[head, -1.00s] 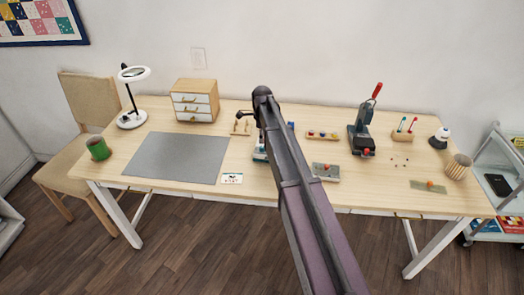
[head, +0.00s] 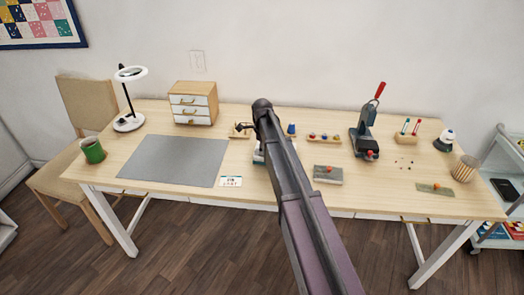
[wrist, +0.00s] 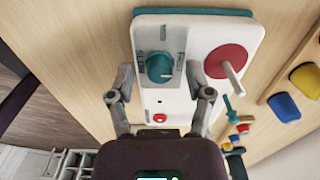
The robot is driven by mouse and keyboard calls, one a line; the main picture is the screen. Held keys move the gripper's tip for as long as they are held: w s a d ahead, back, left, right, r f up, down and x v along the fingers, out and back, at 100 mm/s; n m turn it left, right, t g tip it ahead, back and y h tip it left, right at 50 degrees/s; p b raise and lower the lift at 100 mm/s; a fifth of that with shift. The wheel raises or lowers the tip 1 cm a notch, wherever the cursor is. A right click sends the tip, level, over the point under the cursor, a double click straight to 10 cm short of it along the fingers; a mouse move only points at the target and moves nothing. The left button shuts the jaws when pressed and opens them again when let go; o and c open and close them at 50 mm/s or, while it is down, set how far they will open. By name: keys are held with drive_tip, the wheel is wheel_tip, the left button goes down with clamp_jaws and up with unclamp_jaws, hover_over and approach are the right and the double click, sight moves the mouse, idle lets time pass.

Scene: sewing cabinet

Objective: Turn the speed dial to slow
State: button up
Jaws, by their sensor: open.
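In the wrist view a teal speed dial (wrist: 159,67) sits on a white machine panel (wrist: 155,100) with a teal edge. I cannot tell where the dial points. My gripper (wrist: 159,72) is open, with one finger on each side of the dial. The fingers look apart from it, though the depth is hard to judge. In the head view my arm hides most of the white machine (head: 259,157).
A red wheel with a pale peg (wrist: 228,64) stands close right of the right finger. A small red button (wrist: 159,118) lies below the dial. Blue and yellow spools (wrist: 285,107) are farther right. A grey mat (head: 172,160) covers the table's left part.

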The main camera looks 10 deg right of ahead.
clamp_jaws()
